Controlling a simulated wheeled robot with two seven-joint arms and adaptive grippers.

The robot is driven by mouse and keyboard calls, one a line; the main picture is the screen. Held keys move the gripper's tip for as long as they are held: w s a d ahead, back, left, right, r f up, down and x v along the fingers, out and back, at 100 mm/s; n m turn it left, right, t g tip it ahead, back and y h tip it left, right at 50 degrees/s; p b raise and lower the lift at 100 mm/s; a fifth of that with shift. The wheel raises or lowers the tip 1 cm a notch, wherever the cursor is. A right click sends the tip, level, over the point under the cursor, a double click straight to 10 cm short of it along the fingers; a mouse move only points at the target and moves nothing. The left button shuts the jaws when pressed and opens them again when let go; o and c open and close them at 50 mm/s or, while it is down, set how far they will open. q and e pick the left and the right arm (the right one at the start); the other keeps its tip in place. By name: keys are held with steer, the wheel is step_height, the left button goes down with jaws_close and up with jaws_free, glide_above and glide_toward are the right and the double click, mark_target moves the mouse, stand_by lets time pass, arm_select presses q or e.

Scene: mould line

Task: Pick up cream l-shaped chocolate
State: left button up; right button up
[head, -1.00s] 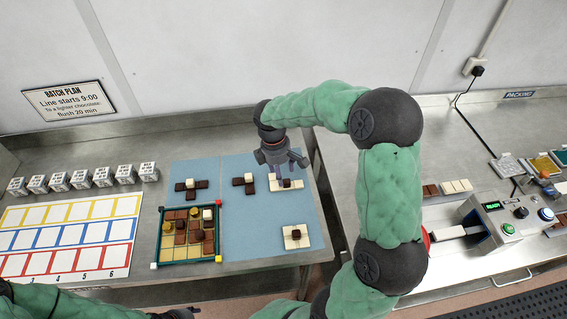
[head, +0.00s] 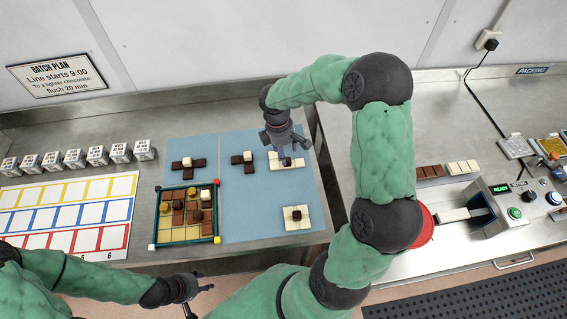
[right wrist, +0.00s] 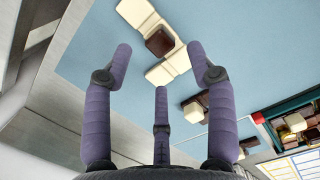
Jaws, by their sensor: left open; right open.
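A flat cream piece (head: 298,162) with a dark brown cube on it lies on the blue mat, below my right gripper (head: 287,151). It also shows in the right wrist view (right wrist: 160,74), ahead of the spread fingers. A second cream piece (head: 297,225) with a brown cube (head: 297,213) lies nearer the mat's front right. I cannot tell for sure which cream piece is L-shaped. My right gripper is open, empty and above the far piece, partly covering it in the head view. My left gripper (head: 197,298) is open and empty at the front, off the table.
Two dark brown pieces with cream cubes (head: 188,163) (head: 243,158) lie to the left on the mat (head: 250,210). A green-walled tray (head: 184,243) of chocolates stands at front left. White cubes (head: 75,157), a coloured grid (head: 70,215) and a machine (head: 505,205) flank the mat.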

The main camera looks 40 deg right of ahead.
steer(key=f, duration=0.4)
steer(key=shift+s+d+b, duration=0.1)
steer(key=shift+s+b, duration=0.15)
steer(key=shift+b, duration=0.1)
jaws_close()
steer(key=shift+r, duration=0.1)
